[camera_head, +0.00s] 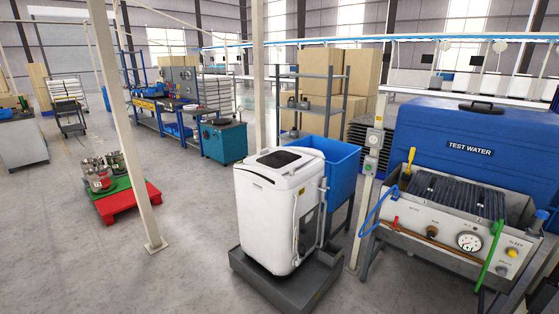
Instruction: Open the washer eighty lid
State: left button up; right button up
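The washer (264,218) is a white top-loading machine standing upright on a dark grey platform (283,284) in the middle of the head view. Its lid (279,159) is on the top face and has a dark window. The lid looks closed, lying flat with the top. Neither of my grippers is in view, and no part of my arms shows near the washer.
A blue bin (338,158) stands behind the washer, and a thin post (366,205) is close at its right. A test bench (440,225) with a gauge and a blue TEST WATER tank (470,143) fill the right. A red pallet (128,203) lies left; floor before it is clear.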

aim_at(278, 159)
jog(key=i+j+z, duration=0.15)
jog(key=i+j, duration=1.45)
